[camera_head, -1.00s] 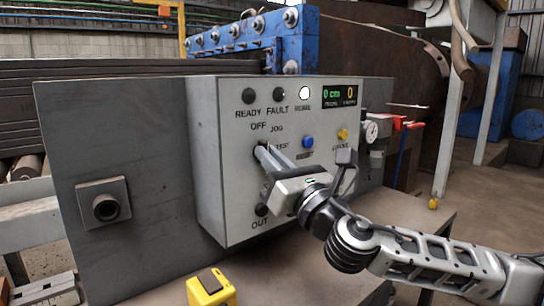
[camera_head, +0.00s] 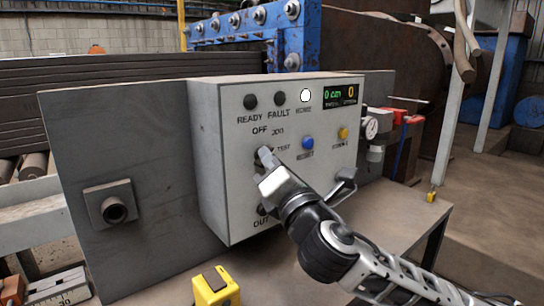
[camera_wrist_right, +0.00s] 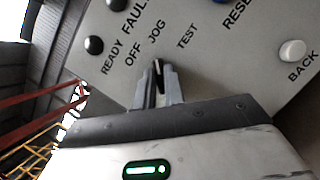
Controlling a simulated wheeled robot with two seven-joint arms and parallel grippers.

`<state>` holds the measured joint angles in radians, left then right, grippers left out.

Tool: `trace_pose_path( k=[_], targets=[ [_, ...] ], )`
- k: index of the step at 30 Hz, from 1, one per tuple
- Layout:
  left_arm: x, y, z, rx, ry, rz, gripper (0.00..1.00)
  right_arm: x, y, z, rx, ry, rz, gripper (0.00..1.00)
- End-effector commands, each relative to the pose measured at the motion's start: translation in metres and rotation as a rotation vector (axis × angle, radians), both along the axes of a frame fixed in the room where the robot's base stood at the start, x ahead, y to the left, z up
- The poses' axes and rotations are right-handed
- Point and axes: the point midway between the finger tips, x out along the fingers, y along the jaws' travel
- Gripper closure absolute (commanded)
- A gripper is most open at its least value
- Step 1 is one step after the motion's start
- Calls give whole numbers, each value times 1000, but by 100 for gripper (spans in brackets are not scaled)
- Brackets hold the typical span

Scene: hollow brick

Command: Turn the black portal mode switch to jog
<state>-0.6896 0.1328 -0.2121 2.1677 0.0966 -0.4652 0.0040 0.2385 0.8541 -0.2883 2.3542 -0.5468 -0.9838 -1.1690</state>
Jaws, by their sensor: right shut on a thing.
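The black portal mode switch shows as a narrow dark knob (camera_wrist_right: 158,72) in the right wrist view, on the grey control box (camera_head: 222,150). The OFF, JOG and TEST labels are printed around it. Its visible end points up in that view, roughly toward JOG. My right gripper (camera_head: 265,154) reaches the switch from the lower right. In the right wrist view its fingers (camera_wrist_right: 159,88) are shut on the switch, one on each side. The fingers hide much of the switch in the head view. My left gripper is not in view.
A blue button (camera_head: 307,142) and a yellow button (camera_head: 343,133) sit right of the switch. A lit white lamp (camera_head: 305,95) and a display (camera_head: 341,93) are above. A yellow box (camera_head: 216,288) stands in front, and a pipe stub (camera_head: 113,210) juts from the left panel.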

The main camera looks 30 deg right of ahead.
Motion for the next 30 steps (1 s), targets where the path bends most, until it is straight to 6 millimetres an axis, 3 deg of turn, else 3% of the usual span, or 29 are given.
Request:
trace_pose_path(
  k=[16, 17, 18, 19, 30],
  targets=[
    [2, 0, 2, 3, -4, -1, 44, 0, 1, -1, 27, 3, 2, 100],
    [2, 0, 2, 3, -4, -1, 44, 0, 1, -1, 27, 3, 2, 81],
    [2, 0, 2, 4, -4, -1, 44, 0, 1, -1, 27, 3, 2, 70],
    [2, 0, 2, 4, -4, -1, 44, 0, 1, -1, 27, 3, 2, 67],
    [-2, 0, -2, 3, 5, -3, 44, -6, 2, -3, 25, 3, 2, 67]
  ],
)
